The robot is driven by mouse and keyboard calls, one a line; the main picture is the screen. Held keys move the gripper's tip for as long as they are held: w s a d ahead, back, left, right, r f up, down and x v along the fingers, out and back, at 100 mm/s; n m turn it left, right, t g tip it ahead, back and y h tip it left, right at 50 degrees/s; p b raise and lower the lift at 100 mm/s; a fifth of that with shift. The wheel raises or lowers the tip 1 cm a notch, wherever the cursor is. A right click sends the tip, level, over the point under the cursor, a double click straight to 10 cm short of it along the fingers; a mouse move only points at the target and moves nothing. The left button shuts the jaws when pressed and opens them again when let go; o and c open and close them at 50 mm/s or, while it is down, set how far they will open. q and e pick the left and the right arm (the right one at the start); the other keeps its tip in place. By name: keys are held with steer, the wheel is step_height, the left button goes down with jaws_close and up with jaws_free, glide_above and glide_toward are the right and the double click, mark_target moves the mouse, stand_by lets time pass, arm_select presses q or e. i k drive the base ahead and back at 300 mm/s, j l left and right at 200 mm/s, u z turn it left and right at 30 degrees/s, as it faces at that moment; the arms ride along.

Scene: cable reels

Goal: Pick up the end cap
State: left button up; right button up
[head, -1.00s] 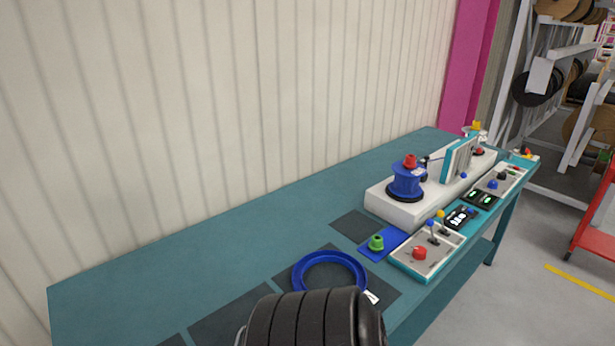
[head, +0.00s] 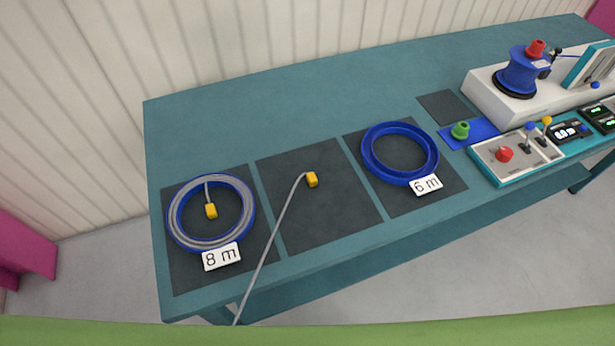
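A yellow end cap (head: 312,180) sits on the end of a grey cable (head: 270,248) on the middle dark mat (head: 330,222). The cable runs from it over the table's front edge and down towards the green bar. A second yellow end cap (head: 211,211) is on the end of the grey cable coiled in the left blue ring (head: 176,232), beside the "8 m" label (head: 221,256). Neither of my grippers is in view.
An empty blue ring (head: 372,167) with a "6 m" label (head: 425,185) lies on the right mat. A green bar (head: 300,336) crosses the bottom. The table's back left is clear.

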mark_target(311, 179)
steer(key=l+u, duration=0.4)
steer(key=k+l+u, duration=0.15)
steer(key=l+u, duration=0.25)
steer(key=k+l+u, duration=0.15)
steer(key=l+u, duration=0.25)
steer(key=l, duration=0.15)
